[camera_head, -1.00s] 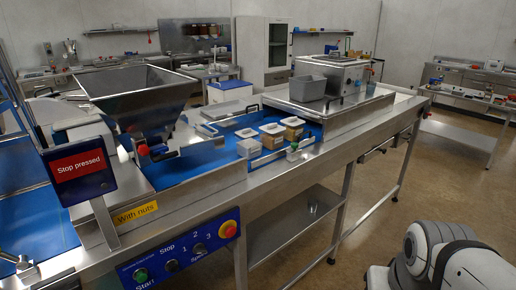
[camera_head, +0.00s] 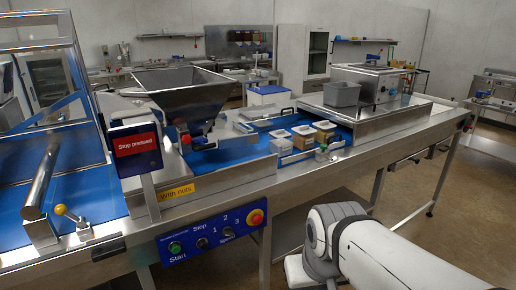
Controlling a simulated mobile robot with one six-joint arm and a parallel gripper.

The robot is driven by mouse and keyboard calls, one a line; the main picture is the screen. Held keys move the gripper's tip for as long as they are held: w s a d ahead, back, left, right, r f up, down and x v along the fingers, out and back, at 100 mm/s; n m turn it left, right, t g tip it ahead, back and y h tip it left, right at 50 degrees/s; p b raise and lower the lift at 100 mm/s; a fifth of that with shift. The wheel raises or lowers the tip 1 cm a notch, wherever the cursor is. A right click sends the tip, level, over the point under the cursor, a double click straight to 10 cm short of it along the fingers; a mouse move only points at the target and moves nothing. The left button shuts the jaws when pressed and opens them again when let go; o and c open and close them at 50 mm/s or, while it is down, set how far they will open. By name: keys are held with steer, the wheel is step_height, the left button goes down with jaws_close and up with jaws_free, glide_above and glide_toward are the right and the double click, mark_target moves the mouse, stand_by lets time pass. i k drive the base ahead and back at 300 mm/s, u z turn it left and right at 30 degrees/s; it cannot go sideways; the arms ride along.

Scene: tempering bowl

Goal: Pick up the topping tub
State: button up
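A grey open-topped tub (camera_head: 343,94) stands upright on the raised steel platform at the far right of the line, beside a steel machine. It is the thing that looks most like the topping tub; no label shows on it, and its contents cannot be seen. My white arm (camera_head: 385,250) reaches in at the lower right, in front of the line and well below and nearer than the tub. My gripper's fingers are not visible.
Several small boxes and lidded containers (camera_head: 303,137) sit on the blue belt. A steel hopper (camera_head: 185,95) stands left of them, behind a red "Stop pressed" screen (camera_head: 136,144). The line's steel front edge lies between my arm and the tub. Floor (camera_head: 480,200) at right is clear.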

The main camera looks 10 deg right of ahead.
mark_target(282, 143)
steer(key=z, duration=0.05)
steer(key=i, duration=1)
steer(key=u, duration=0.05)
